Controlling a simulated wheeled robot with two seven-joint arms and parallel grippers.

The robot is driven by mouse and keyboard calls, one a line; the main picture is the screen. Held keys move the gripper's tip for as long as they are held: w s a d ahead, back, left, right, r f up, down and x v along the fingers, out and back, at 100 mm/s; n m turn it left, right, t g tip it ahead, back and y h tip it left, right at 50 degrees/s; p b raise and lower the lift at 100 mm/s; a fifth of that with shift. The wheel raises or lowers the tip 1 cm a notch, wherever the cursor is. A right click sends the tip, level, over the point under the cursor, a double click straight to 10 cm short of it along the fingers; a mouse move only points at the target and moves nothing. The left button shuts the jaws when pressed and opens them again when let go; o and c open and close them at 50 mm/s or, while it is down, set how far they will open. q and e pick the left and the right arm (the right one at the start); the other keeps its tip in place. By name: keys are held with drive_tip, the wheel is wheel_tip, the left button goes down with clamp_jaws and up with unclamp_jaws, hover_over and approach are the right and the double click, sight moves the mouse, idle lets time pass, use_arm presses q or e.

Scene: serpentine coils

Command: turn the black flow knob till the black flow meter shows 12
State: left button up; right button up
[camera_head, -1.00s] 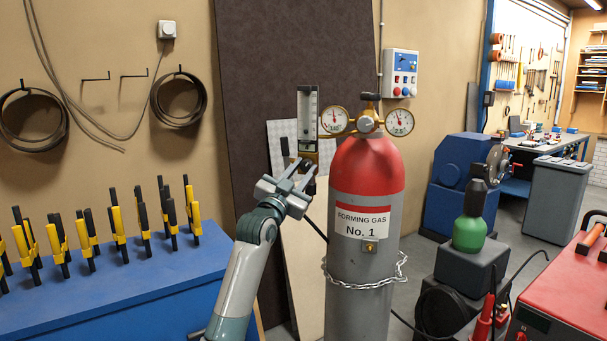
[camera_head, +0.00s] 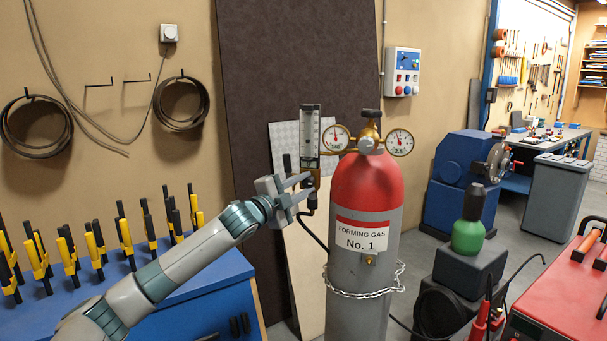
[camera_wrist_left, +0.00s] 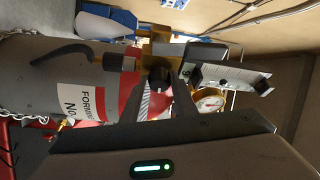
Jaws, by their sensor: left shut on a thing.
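The flow meter (camera_head: 310,138) is a tall narrow black-framed gauge with a pale scale, left of the two dials on the gas bottle. It shows in the left wrist view (camera_wrist_left: 232,76) lying on its side; its reading is too small to make out. The black flow knob (camera_wrist_left: 158,79) sits on the brass body below the meter and faces the wrist camera. My left gripper (camera_head: 308,187) reaches in from the left at the meter's foot and is shut on the knob. In the head view the fingers largely hide the knob. My right gripper is not in view.
The gas bottle (camera_head: 365,215), red-topped and labelled No. 1, stands right beside the gripper with a chain (camera_head: 365,291) around it. Two round dials (camera_head: 399,142) sit above it. A black hose runs below the meter. A blue bench (camera_head: 190,295) with clamps stands at left.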

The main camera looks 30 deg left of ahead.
use_arm(q)
drive_tip(key=shift+m+g+p, duration=0.3)
drive_tip(key=shift+m+p, duration=0.5)
drive_tip(key=shift+p, duration=0.2)
